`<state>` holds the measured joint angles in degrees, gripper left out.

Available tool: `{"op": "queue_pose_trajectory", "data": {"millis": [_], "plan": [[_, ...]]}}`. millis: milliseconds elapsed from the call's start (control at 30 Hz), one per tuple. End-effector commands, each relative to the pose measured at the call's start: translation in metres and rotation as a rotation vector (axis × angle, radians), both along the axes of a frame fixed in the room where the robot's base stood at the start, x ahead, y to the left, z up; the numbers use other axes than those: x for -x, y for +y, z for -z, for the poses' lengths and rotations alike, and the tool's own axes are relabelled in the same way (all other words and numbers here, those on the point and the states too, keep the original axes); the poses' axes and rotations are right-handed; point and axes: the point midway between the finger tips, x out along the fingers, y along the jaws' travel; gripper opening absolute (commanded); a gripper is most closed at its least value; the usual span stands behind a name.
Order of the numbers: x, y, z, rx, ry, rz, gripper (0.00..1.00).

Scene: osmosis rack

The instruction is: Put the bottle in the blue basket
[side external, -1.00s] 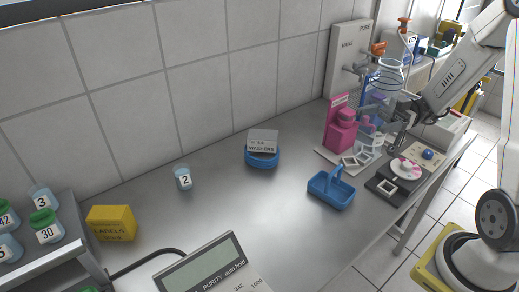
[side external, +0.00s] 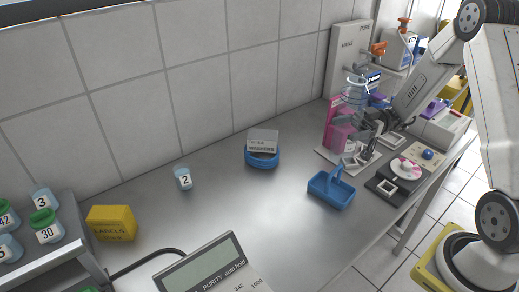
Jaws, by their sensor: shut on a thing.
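The blue basket (side external: 318,189), with an upright handle, sits empty-looking on the bench right of centre. My gripper (side external: 366,122) is at the right back, in front of a pink stand and above the rack's clear parts. It is shut on a clear bottle (side external: 354,98) with a bluish rim, which looks upright and raised. The fingers and their contact with the bottle are small and partly lost against the pink and clear parts. The gripper and bottle are behind and to the right of the basket.
A pink stand (side external: 338,135) is close behind the gripper. A dark-based device (side external: 389,190) stands right of the basket. A blue ring holder with a WASHERS box (side external: 263,141) and a small bottle marked 2 (side external: 183,179) stand left. The bench between them is clear.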

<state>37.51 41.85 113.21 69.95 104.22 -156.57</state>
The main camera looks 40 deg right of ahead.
Motion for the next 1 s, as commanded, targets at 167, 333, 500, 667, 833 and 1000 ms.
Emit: {"op": "queue_pose_trajectory", "data": {"millis": [167,333,500,667,833,1000], "plan": [[-0.005,0.000,0.007,-0.001,0.001,-0.001,0.24],[-0.005,-0.001,0.024,-0.003,0.002,0.000,0.24],[-0.005,-0.001,0.035,-0.001,0.001,0.000,0.24],[-0.005,-0.001,0.037,0.000,0.000,0.000,0.24],[-0.005,-0.001,0.037,0.000,0.000,0.000,0.24],[-0.005,-0.001,0.039,0.000,0.000,0.000,1.00]]}}
